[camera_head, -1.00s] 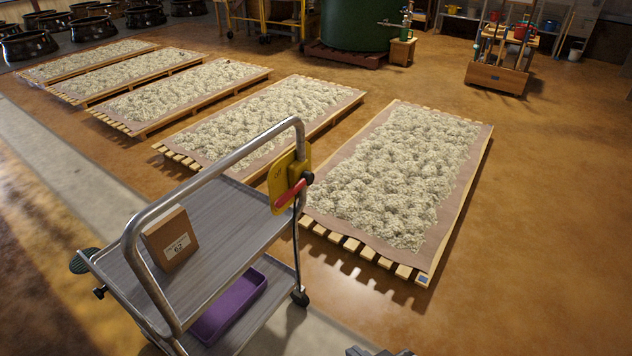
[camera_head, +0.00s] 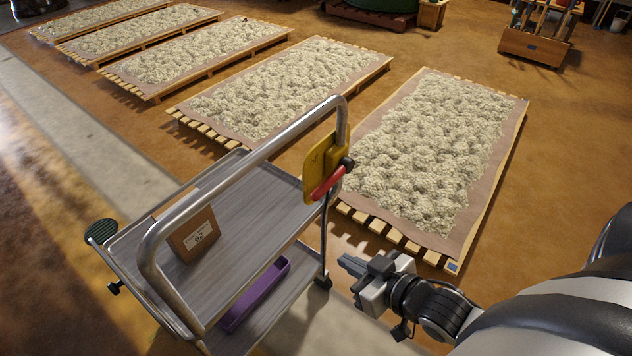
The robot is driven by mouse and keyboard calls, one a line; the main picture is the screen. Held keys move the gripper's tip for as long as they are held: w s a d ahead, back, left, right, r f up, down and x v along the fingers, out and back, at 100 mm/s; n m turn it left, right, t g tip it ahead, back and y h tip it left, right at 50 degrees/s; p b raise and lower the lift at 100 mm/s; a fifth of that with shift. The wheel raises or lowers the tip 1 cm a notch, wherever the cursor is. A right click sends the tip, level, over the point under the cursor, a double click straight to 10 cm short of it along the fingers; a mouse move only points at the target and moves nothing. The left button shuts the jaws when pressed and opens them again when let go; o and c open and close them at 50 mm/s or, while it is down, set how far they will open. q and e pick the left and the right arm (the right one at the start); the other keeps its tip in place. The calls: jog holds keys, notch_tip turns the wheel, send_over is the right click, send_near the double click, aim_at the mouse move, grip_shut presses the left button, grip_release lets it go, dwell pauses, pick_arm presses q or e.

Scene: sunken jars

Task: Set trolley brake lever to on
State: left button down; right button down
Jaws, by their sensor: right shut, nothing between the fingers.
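The trolley (camera_head: 262,193) is grey metal with a bent tube handle and two shelves. A yellow brake plate (camera_head: 318,168) is fixed at the right end of the handle. The red brake lever (camera_head: 327,184) sits on the plate, slanting down to the left from a dark pivot at its upper right. My right gripper (camera_head: 346,264) is shut and empty, below and a little right of the lever and apart from it, beside the trolley's right side. My left gripper is out of view.
A brown box with a label (camera_head: 194,236) stands on the upper shelf, and a purple tray (camera_head: 254,296) lies on the lower one. A pallet of pale fibrous material (camera_head: 425,160) lies behind the trolley at right, with several more to the left. Open floor (camera_head: 575,130) lies at far right.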

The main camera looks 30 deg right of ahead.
jog(key=w+d+r+n+t+y+b, duration=0.1)
jog(key=w+d+r+t, duration=0.15)
jog(key=d+r, duration=0.4)
notch_tip(320, 180, up, 2)
jog(key=r+n+y+b, duration=0.1)
jog(key=n+y+b, duration=0.1)
jog(key=y, duration=0.1)
send_over(332, 179)
jog(key=s, duration=0.4)
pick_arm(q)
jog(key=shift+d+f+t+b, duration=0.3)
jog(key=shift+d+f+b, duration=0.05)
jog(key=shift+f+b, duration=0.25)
pick_arm(e)
jog(key=shift+t, duration=0.35)
jog(key=f, duration=0.4)
jog(key=shift+w+a+f, duration=0.25)
jog(key=shift+w+a, duration=0.1)
jog(key=shift+w, duration=0.05)
jog(key=shift+f, duration=0.25)
